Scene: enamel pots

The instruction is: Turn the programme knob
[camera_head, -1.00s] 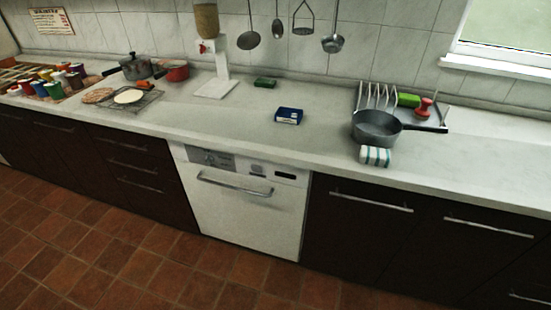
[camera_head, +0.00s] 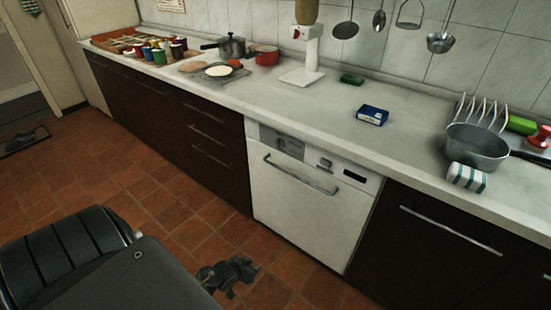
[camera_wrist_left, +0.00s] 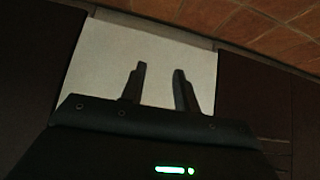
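The white dishwasher (camera_head: 300,200) is set under the counter, with its front closed. Its control panel (camera_head: 325,163) runs along the top of the front, with a grey section (camera_head: 284,142) at the left and a dark display at the right. The programme knob is too small to make out clearly. My left gripper (camera_head: 236,272) is low in front of the dishwasher, over the floor and well below the panel. In the left wrist view its two fingers (camera_wrist_left: 160,75) are apart with nothing between them, facing a pale front. My right gripper is not in view.
The dishwasher's bar handle (camera_head: 300,176) sticks out below the panel. Dark cabinets (camera_head: 440,240) flank the dishwasher. The tiled floor (camera_head: 130,180) is clear.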

